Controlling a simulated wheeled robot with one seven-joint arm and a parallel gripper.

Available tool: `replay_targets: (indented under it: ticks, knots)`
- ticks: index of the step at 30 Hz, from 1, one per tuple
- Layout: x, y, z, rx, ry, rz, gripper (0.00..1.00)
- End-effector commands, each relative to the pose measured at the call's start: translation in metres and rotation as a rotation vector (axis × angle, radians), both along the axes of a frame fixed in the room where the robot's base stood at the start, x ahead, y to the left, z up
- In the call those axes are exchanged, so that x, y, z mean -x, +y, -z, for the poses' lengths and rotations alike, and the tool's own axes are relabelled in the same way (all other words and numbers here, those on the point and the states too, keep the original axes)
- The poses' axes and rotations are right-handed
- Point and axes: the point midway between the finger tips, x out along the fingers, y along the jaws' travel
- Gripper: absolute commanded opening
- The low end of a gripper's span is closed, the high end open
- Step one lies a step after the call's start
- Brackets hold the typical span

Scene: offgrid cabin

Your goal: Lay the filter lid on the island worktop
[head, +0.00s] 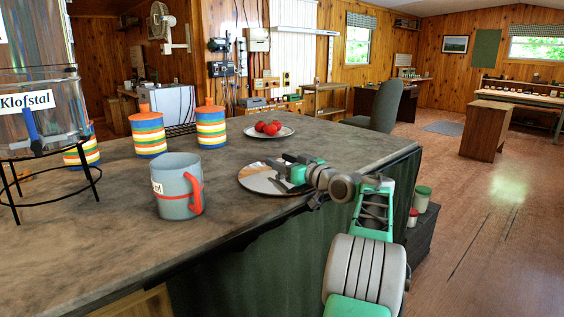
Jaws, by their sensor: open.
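A round, shiny metal disc, which looks like the filter lid (254,180), lies flat on the island worktop (110,235) near its right edge. My gripper (283,172) is open just above the right part of the lid and hides some of it. I cannot tell whether a finger touches the lid. The steel water filter (40,125) labelled "Klofstal" stands on a black wire stand at the far left; its top is out of view.
A grey-blue mug (175,190) with a red handle stands left of the lid. Striped canisters (211,128) and a plate (284,131) of red fruit stand farther back. The front of the worktop is bare. Its edge runs under my arm.

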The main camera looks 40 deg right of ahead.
Motion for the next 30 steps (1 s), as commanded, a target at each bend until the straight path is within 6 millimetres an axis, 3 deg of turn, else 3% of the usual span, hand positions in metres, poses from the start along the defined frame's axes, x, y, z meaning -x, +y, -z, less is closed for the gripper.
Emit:
replay_targets:
  ticks: [5,12,18,30]
  knots:
    - [0.011,-0.001,-0.004,0.000,0.000,0.002,0.51]
    - [0.072,-0.004,-0.004,0.000,0.000,0.006,0.51]
    - [0.111,-0.004,-0.003,-0.001,0.000,0.003,0.51]
    - [0.120,-0.003,-0.003,0.000,0.000,0.000,0.51]
